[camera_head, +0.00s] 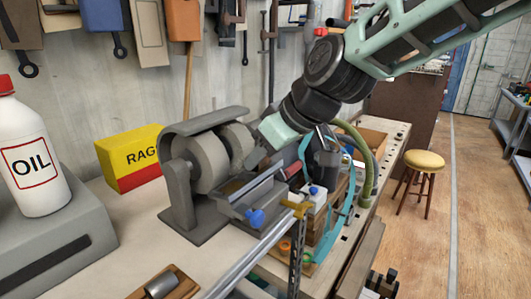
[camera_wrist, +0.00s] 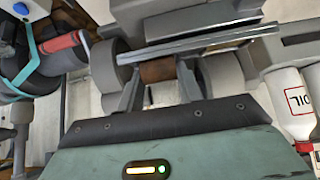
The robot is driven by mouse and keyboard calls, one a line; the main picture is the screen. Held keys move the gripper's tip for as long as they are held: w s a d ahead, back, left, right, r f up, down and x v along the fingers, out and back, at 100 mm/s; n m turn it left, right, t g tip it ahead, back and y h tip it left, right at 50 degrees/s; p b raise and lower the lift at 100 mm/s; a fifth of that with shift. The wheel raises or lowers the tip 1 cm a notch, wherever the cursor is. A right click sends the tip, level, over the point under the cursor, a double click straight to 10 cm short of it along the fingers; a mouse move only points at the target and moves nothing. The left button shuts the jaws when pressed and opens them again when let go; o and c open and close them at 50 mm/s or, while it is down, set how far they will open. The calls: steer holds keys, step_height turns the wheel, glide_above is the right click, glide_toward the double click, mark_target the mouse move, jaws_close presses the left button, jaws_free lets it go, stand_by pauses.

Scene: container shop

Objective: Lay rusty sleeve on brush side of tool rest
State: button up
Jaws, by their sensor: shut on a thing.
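My gripper (camera_head: 256,154) is over the bench grinder (camera_head: 182,215), beside its wheels and above the tool rest (camera_head: 250,187). In the wrist view my gripper (camera_wrist: 160,86) has its two fingers shut on the brown rusty sleeve (camera_wrist: 157,70), which lies between the grinder's two grey wheels. The tool rest (camera_wrist: 200,44) crosses that view as a long grey bar and overlaps the sleeve's edge. The sleeve is hidden in the head view. I cannot tell whether it touches the rest, nor which wheel is the brush.
A yellow rag box (camera_head: 130,158) stands behind the grinder and a white oil bottle (camera_head: 30,160) at the left. A silver cylinder (camera_head: 161,284) lies on a wooden board in front. Clamps and a teal hose (camera_head: 331,215) crowd the right side.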

steer(key=o, duration=1.1)
steer(key=b+v, duration=0.4)
steer(key=v, duration=1.3)
steer(key=shift+r, duration=0.2)
steer(key=shift+d, duration=0.1)
